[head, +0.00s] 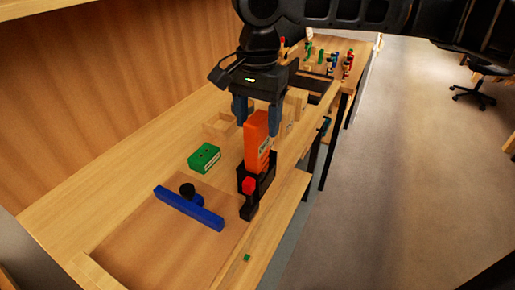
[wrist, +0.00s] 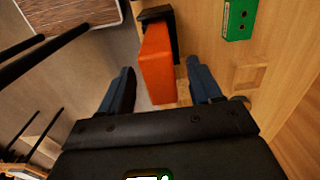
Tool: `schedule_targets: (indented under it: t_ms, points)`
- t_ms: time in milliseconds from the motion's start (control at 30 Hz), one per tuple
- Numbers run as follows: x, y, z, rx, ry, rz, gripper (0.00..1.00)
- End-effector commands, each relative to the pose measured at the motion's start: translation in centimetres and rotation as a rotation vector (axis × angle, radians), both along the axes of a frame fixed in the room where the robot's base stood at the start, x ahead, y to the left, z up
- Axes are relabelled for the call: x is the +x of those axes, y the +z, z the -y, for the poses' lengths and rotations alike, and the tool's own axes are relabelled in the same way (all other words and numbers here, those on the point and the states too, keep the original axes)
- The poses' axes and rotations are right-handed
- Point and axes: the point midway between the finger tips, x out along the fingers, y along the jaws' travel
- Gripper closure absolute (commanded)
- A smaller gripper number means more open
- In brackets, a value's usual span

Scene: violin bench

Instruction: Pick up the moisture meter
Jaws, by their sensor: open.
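The orange device that looks like the moisture meter (head: 257,140) stands upright in a black holder (head: 265,180) near the bench's front edge. My gripper (head: 257,112) is open above it, fingers pointing down, with the meter's top at about fingertip height. In the wrist view the orange meter (wrist: 158,62) shows between the two blue fingers of my gripper (wrist: 162,80), with a gap on both sides and no clear contact. The black holder (wrist: 160,16) shows beyond it. The meter's lower part is hidden in the holder.
A green box (head: 204,158) lies to the left, also in the wrist view (wrist: 239,18). A blue bar (head: 188,208) with a black knob and a small red-topped black piece (head: 249,190) are in front. A wooden tray (head: 219,125) is behind.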

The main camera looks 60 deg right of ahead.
Motion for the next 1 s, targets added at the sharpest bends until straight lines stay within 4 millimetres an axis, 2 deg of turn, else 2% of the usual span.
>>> schedule_targets:
  t_ms: [100, 367, 1000]
  points:
    - [-0.01, -0.89, -0.03, 0.001, 0.000, 0.000, 0.36]
    - [0.02, -1.02, -0.02, 0.001, 0.001, 0.001, 0.38]
    - [0.02, -0.98, -0.03, 0.001, 0.001, 0.001, 0.99]
